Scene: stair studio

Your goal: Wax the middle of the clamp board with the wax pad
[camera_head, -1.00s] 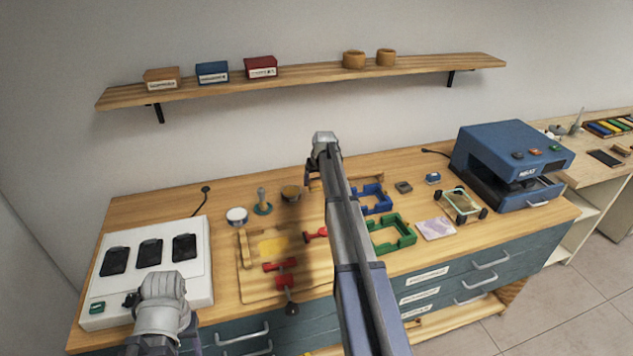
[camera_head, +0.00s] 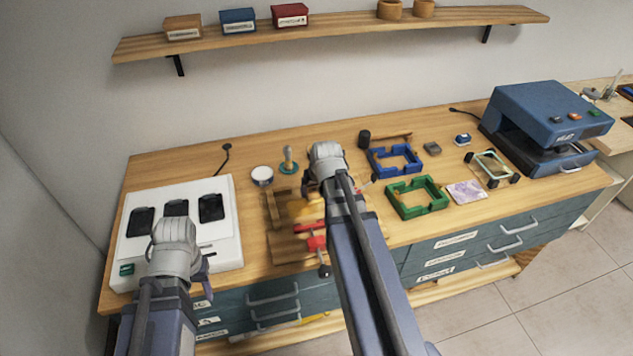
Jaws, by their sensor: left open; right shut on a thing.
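The clamp board (camera_head: 285,250) is a wooden board on the bench with red clamps (camera_head: 316,243) at its front and a yellow patch (camera_head: 300,207) in its middle. My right gripper (camera_head: 318,188) is over the back right part of the board and hides some of it. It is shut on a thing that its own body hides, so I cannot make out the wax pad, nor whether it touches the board. My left gripper (camera_head: 190,262) is open over the front of the white panel, left of the board; its fingers are mostly hidden.
The white panel (camera_head: 225,250) with dark pads stands at the left. A round tin (camera_head: 262,175) and a handled stamp (camera_head: 288,160) stand behind the board. Blue (camera_head: 395,158) and green (camera_head: 416,197) frames lie to its right. A blue press (camera_head: 545,120) stands at the far right.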

